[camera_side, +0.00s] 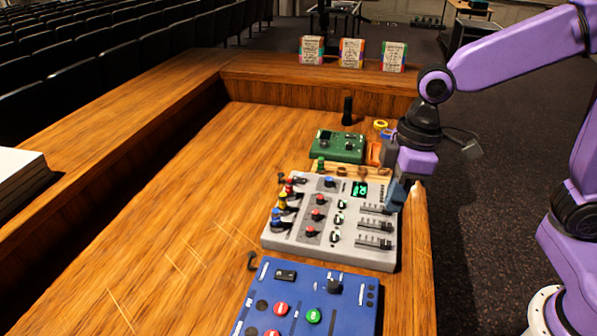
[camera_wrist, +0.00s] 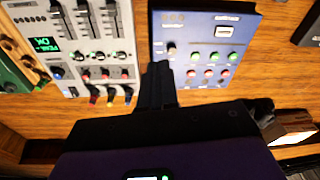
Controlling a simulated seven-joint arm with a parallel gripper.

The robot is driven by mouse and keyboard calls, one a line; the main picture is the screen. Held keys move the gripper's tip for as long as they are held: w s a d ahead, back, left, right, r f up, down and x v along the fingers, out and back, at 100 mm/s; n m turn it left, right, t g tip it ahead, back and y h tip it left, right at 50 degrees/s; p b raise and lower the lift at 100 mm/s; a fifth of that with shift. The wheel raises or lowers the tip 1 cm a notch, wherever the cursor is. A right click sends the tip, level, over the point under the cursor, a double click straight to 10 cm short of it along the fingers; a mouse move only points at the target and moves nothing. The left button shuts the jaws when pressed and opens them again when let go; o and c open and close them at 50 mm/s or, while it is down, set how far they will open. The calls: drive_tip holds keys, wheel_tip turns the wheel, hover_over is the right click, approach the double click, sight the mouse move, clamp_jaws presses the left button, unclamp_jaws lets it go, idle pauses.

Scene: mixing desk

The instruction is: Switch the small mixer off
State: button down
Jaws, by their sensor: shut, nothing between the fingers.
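A grey mixer (camera_side: 345,252) lies on the wooden desk, with several sliders, coloured knobs, plugs at its left and a lit green display (camera_side: 360,189). It also shows at the upper left in the wrist view (camera_wrist: 75,75), with the display (camera_wrist: 45,44) lit. A blue box (camera_side: 350,312) with red and green buttons and a dark rocker-like part (camera_side: 286,275) lies in front of it; the wrist view shows it too (camera_wrist: 190,42). My gripper (camera_side: 391,205) is shut and empty, over the grey mixer's right side in the side view. I cannot tell its height or any contact.
A green device (camera_side: 335,147) lies behind the grey mixer. A black upright object (camera_side: 347,108) and tape rolls (camera_side: 381,124) stand behind that. Three patterned blocks (camera_side: 351,53) sit on the rear ledge.

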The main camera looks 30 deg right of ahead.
drive_tip(key=w+a+f+m+y, duration=0.1)
drive_tip(key=w+a, duration=0.1)
drive_tip(key=w, duration=1.6)
drive_tip(key=m+t, duration=0.1)
drive_tip(key=t, duration=0.1)
hover_over(295, 179)
drive_tip(key=s+d, duration=0.3)
drive_tip(key=s, duration=0.1)
wheel_tip(295, 179, down, 5)
drive_tip(key=shift+w+d, duration=0.15)
drive_tip(key=shift+w, duration=0.05)
drive_tip(key=x, duration=1.2)
drive_tip(key=shift+w+f, duration=0.15)
drive_tip(key=shift+f, duration=0.75)
